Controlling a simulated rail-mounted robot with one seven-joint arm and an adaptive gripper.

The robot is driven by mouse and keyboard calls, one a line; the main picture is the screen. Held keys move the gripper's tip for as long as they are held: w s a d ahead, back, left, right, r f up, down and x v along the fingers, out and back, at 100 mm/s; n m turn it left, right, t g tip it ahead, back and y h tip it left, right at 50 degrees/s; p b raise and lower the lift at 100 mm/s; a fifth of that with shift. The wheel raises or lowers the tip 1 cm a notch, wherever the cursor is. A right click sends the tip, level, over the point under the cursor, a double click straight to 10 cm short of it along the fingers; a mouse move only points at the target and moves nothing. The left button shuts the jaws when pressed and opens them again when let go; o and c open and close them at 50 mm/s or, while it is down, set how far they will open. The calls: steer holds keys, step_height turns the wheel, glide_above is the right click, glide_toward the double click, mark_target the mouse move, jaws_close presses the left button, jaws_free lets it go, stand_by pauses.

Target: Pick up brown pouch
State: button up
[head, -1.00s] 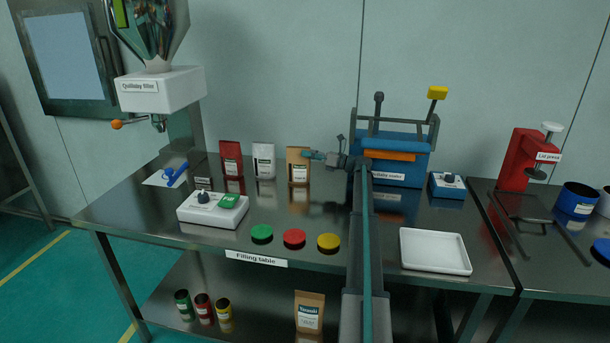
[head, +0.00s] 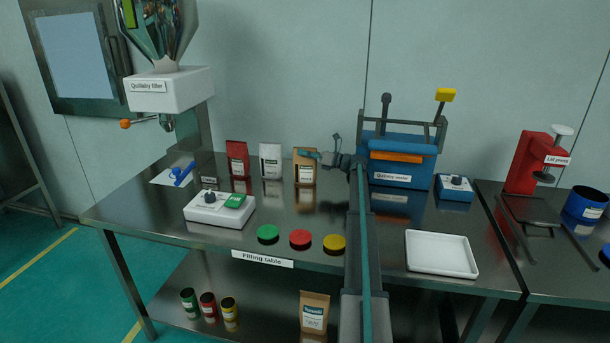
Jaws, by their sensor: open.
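A brown pouch (head: 305,170) with a white label stands upright on the filling table (head: 180,245), at the right end of a row of pouches. My gripper (head: 308,154) is open at the upper part of this pouch and overlaps its top right in the picture. I cannot tell whether the fingers are around the pouch or only in front of it. Another brown pouch (head: 314,313) with a label stands on the lower shelf, below the table's front edge.
A red pouch (head: 237,158) and a white pouch (head: 270,160) stand to the left. The blue sealer (head: 400,165) is close on the right. A white scale (head: 218,208), several coloured lids (head: 300,239) and a white tray (head: 441,254) are nearer the front.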

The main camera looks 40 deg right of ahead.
jaws_close()
steer(key=shift+a, duration=0.1)
stand_by(0.4)
